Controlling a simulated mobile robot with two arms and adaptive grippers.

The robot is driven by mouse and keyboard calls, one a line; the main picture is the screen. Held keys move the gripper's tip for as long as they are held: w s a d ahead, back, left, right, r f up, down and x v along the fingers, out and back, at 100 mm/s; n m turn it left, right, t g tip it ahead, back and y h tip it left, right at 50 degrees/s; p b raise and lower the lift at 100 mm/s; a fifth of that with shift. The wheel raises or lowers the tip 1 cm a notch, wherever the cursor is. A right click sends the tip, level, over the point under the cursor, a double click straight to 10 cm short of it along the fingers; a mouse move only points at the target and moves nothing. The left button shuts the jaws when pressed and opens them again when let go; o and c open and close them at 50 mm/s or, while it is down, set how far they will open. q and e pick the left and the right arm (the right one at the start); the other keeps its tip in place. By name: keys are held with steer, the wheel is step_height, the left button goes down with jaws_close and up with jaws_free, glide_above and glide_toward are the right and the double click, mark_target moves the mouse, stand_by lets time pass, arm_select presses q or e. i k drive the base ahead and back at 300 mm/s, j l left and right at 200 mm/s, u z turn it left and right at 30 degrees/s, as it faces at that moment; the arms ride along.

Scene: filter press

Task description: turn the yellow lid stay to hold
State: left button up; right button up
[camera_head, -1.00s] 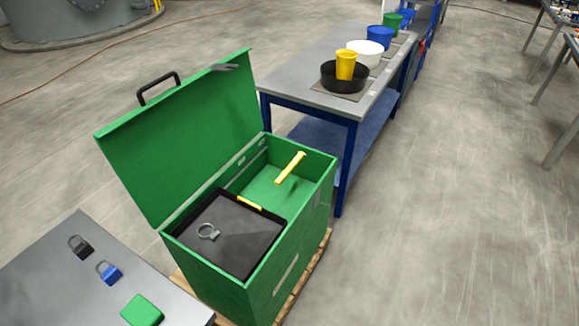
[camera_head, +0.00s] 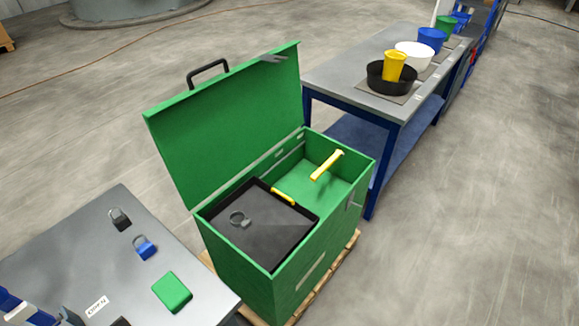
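The yellow lid stay (camera_head: 327,165) is a short bar inside the right part of an open green chest (camera_head: 270,250). It slants, its upper end near the chest's right side and its lower end toward the middle. The green lid (camera_head: 225,125) stands raised at the back left, with a black handle (camera_head: 207,70) and a grey catch (camera_head: 274,58) at its top edge. The stay appears apart from the lid. I cannot make out either gripper, and none is at the stay.
A black tray (camera_head: 268,241) in the chest holds a grey shackle-like piece (camera_head: 240,219). A grey table (camera_head: 70,250) at left bears padlocks and a green block (camera_head: 172,292). Cut-off blue-and-white and dark items show lower left. A bench (camera_head: 350,88) stands behind; floor at right is clear.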

mark_target(317, 175)
steer(key=i+l+u, duration=0.15)
steer(key=u, duration=0.2)
steer(key=l+u, duration=0.4)
steer(key=i+l+u, duration=0.1)
steer(key=l+u, duration=0.25)
